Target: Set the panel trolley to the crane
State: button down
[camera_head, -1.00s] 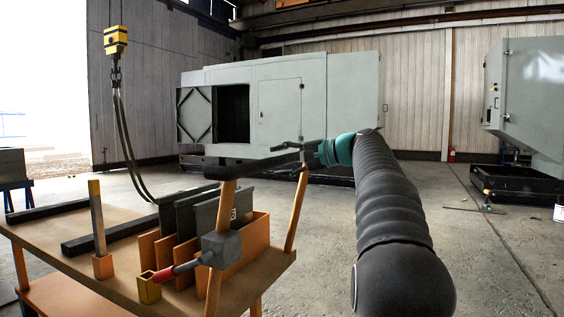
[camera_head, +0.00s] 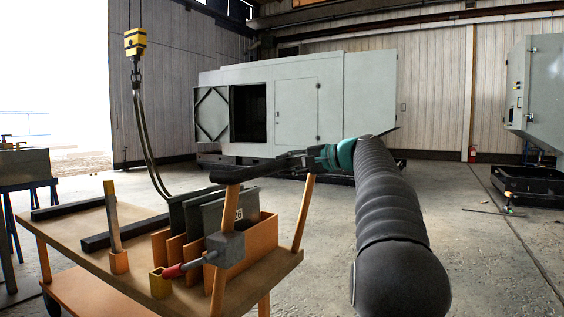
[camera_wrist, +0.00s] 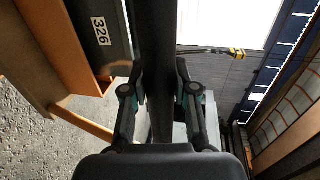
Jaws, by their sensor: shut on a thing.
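The panel trolley (camera_head: 110,245) is an orange-framed cart with a flat brown top, at the lower left of the head view. Dark panels (camera_head: 190,213) stand upright in its orange slotted rack; one bears a label (camera_wrist: 101,31) reading 326 in the wrist view. My gripper (camera_head: 308,160) is shut on the trolley's black handle bar (camera_head: 235,174), which runs between its fingers in the wrist view (camera_wrist: 157,70). The yellow crane block (camera_head: 135,42) hangs behind the trolley, with dark slings (camera_head: 146,140) reaching down behind the panels. I cannot tell whether they touch.
A large grey-green enclosure (camera_head: 360,105) with a dark opening stands behind the trolley. Another grey cabinet (camera_head: 545,90) stands on a black base at the right. A blue-legged bench (camera_head: 22,170) is at the left edge. Concrete floor (camera_head: 475,225) is open to the right.

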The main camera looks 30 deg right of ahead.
jog(key=shift+w+a+r, duration=0.1)
jog(key=c, duration=1.2)
grip_release()
jog(key=shift+c, duration=0.2)
jog(key=o, duration=0.4)
jog(key=shift+w+a, duration=0.15)
jog(key=shift+c, duration=0.2)
jog(key=shift+d, duration=0.25)
jog(key=shift+s+d, duration=0.2)
jog(key=shift+s, duration=0.2)
jog(key=v, duration=1.1)
jog(key=shift+s, duration=0.15)
